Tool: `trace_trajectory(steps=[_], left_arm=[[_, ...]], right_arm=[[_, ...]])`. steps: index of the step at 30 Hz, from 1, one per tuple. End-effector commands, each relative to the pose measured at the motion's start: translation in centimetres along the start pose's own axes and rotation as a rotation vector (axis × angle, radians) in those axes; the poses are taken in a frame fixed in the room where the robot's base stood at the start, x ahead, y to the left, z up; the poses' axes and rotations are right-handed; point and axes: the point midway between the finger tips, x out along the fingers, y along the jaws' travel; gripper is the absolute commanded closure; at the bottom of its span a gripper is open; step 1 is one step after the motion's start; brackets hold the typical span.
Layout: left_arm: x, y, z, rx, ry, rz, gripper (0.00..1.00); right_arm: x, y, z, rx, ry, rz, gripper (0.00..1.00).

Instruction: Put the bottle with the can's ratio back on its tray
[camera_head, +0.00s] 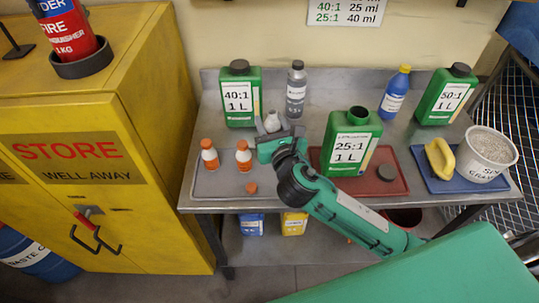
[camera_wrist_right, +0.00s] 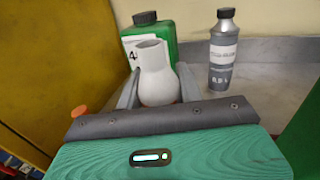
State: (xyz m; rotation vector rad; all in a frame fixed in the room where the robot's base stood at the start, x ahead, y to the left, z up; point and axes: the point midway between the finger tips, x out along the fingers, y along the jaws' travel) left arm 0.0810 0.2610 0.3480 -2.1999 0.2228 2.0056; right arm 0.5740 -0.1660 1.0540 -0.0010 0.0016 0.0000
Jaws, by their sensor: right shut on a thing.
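My right gripper (camera_head: 272,131) is shut on a white bottle (camera_wrist_right: 158,78) with an uncapped, open neck; it shows in the head view (camera_head: 272,121) just beyond the gripper. The fingers clasp its sides, and no ratio can be read on it. It is near the back of the grey tray (camera_head: 219,186); its height above the surface is unclear. Two white bottles with orange caps (camera_head: 209,154) (camera_head: 243,155) stand on that tray, with a loose orange cap (camera_head: 252,188) near its front. The green 25:1 can (camera_head: 350,143) stands uncapped on the red tray (camera_head: 397,184). My left gripper is out of view.
A green 40:1 can (camera_head: 239,95), a grey bottle (camera_head: 296,90), a blue bottle (camera_head: 395,95) and a 50:1 can (camera_head: 447,95) stand along the back. A blue tray (camera_head: 440,184) holds a yellow object and a white tub (camera_head: 486,153).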

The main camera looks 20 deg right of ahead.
Motion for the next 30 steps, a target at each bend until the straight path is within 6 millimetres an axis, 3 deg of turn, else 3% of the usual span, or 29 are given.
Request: trace_trajectory(steps=[1, 6, 14, 19, 30], left_arm=[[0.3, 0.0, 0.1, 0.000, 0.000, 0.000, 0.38], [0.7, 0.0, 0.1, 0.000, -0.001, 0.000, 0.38], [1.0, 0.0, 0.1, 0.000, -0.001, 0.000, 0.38], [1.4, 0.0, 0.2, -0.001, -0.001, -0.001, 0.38], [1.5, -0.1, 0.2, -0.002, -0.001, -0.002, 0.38]], right_arm=[[0.0, 0.0, -1.7, 0.001, 0.006, -0.001, 0.85], [0.0, 0.0, -5.4, 0.000, 0.003, -0.001, 0.85], [0.0, 0.1, -7.9, 0.000, 0.000, 0.000, 0.85], [0.0, 0.1, -10.6, 0.000, 0.002, 0.000, 0.85], [0.0, 0.1, -11.3, 0.001, -0.001, 0.001, 0.85]])
